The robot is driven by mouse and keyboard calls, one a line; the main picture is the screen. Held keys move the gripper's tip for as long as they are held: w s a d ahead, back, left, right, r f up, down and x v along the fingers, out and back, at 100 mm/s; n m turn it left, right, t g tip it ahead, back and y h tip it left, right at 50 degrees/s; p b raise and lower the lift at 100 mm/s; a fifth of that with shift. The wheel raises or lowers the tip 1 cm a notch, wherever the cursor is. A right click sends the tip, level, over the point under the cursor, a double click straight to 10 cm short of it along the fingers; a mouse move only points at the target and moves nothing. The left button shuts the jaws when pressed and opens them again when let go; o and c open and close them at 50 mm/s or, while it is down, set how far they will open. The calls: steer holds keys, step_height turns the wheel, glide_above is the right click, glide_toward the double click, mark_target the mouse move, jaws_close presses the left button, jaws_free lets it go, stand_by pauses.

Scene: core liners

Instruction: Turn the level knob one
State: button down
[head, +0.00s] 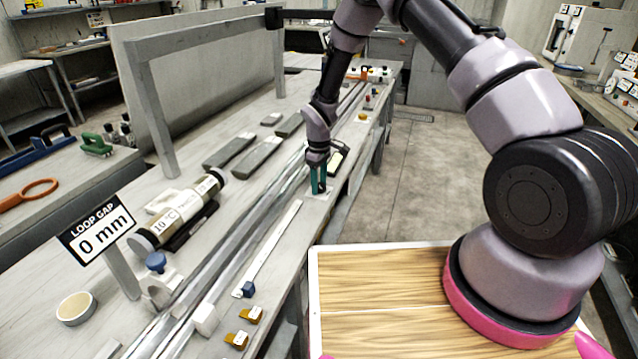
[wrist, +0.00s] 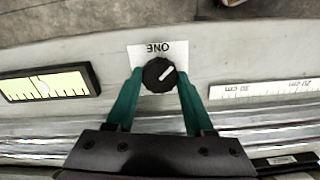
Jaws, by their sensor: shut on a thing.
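The level knob one (wrist: 159,75) is a small round black knob with a white pointer line. It sits on a white label (wrist: 150,50) reading "ONE", upside down in the wrist view. The pointer slants toward the upper right there. My gripper (wrist: 159,88) has teal fingers, one on each side of the knob, shut on it. A level gauge (wrist: 48,84) with a yellow-green face and black frame lies to the left in the wrist view.
A white ruler (wrist: 265,91) lies right of the knob in the wrist view. Long metal rails (head: 222,262) run along the bench. The floor (head: 420,180) right of the bench is clear.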

mark_target(319, 185)
steer(key=m, duration=0.5)
steer(key=shift+c, duration=1.4)
jaws_free()
step_height(319, 185, up, 11)
